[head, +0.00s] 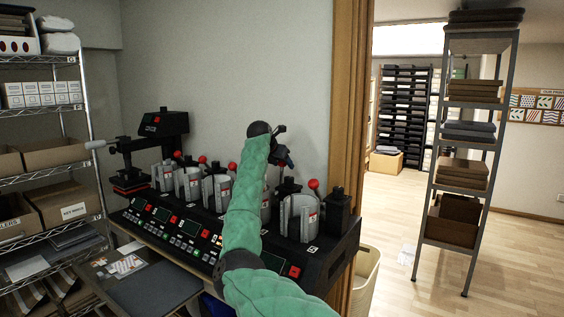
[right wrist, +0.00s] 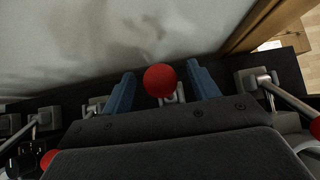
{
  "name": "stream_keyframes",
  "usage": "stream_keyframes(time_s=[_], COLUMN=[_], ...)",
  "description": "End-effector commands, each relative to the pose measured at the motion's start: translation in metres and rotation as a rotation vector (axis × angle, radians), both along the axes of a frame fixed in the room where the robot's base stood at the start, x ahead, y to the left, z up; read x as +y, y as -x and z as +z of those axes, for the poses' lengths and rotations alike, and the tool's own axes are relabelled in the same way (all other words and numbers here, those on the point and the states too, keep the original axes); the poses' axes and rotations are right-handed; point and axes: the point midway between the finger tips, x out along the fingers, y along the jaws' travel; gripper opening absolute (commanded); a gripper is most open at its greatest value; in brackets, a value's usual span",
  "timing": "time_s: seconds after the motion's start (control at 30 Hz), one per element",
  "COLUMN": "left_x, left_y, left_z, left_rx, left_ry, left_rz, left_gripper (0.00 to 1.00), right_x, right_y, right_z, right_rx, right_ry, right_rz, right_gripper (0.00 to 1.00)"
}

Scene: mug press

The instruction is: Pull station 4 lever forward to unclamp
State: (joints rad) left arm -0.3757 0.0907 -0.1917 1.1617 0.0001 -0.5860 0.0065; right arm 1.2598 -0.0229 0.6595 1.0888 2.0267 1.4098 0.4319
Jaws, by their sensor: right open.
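The mug press (head: 180,235) is a long black machine with several clamp stations and red-knobbed levers. In the head view my right arm crosses in front of station 4 and hides most of it. My right gripper (head: 287,158) is above and behind that station. In the right wrist view a red lever knob (right wrist: 160,80), apparently station 4's, shows between the open blue fingers of the right gripper (right wrist: 161,74). A gap shows on both sides of the knob. My left gripper is not in view.
Another red lever knob (head: 313,184) stands just right of my arm, and several more stand to the left. The wall (head: 225,80) is close behind the press. A wooden door frame (head: 350,110) is at its right end. A wire shelf (head: 45,120) stands at left.

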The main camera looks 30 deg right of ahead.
Motion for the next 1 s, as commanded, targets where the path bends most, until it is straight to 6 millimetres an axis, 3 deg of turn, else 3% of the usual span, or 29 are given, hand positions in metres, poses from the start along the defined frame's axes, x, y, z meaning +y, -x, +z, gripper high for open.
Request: stream_keyframes(time_s=[0.07,0.27,1.0], left_x=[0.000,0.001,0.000], left_y=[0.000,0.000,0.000], left_z=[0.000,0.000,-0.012], left_rx=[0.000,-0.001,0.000], left_ry=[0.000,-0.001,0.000], left_rz=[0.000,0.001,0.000], left_gripper=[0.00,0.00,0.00], right_x=[0.000,0.000,0.021], right_y=[0.000,0.000,0.008], right_z=[0.000,0.000,-0.001], right_rx=[0.000,0.000,0.000], right_ry=[0.000,0.000,-0.001], right_rz=[0.000,0.000,0.000], right_gripper=[0.60,0.23,0.23])
